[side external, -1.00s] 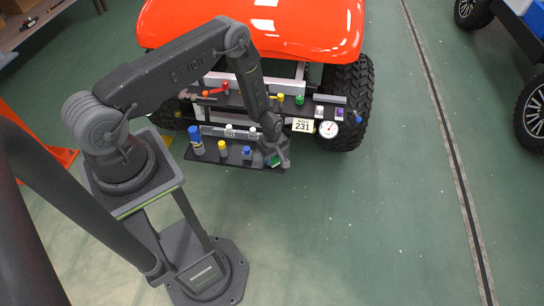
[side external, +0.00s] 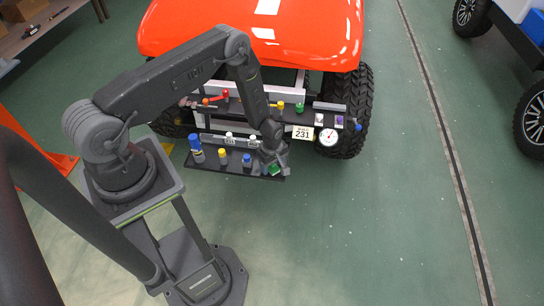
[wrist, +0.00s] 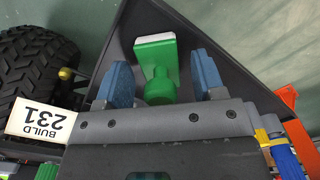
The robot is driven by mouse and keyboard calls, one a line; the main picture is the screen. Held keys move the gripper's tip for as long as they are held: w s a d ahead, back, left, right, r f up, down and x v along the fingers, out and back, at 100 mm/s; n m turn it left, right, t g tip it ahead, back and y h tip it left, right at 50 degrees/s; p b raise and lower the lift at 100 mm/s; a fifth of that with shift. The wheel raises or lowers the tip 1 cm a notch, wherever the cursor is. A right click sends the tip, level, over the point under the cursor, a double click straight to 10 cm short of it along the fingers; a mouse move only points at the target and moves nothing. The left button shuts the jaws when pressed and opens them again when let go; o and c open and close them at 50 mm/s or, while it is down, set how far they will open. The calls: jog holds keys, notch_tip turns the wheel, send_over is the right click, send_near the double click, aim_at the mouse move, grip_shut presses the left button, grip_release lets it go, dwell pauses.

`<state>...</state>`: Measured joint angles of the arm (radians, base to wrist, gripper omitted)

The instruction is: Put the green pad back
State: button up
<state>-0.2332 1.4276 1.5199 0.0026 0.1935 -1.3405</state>
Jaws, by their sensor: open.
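The green pad (wrist: 160,85) is in the wrist view, with a green stem and a white-faced head. It is at the dark tray (wrist: 215,50), with its stem between my two blue fingers. My gripper (wrist: 164,72) is open, with a visible gap on each side of the stem. In the side view my gripper (side external: 276,165) is low at the right end of the front tray (side external: 235,171), and the green pad (side external: 274,170) shows there, partly covered by the gripper. The wrist view does not show clearly whether the pad rests on the tray.
The front tray also holds a blue bottle (side external: 196,148), a yellow-topped piece (side external: 222,156) and a blue-topped piece (side external: 246,160). Behind is the orange cart's (side external: 255,30) rack with a 231 plate (side external: 302,133) and a round gauge (side external: 328,136). Green floor lies clear to the right.

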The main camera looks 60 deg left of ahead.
notch_tip(320, 180, up, 12)
jog(key=s+d+r+m+t, duration=0.1)
jog(key=d+r+m, duration=0.25)
jog(key=r, duration=1.05)
jog(key=s+d+r+m+t, duration=0.2)
jog(key=r+m, duration=0.3)
jog(key=r, duration=1)
jog(key=s+d+r+m+t, duration=0.1)
jog(key=s+r+m, duration=0.3)
jog(key=s, duration=0.5)
jog(key=s+d+r+m+t, duration=0.1)
jog(key=s+d+r+m, duration=0.2)
jog(key=s+r+m, duration=0.2)
jog(key=s+r, duration=0.3)
jog(key=shift+s+r+t, duration=0.25)
jog(key=shift+s+t, duration=0.05)
jog(key=shift+s, duration=0.05)
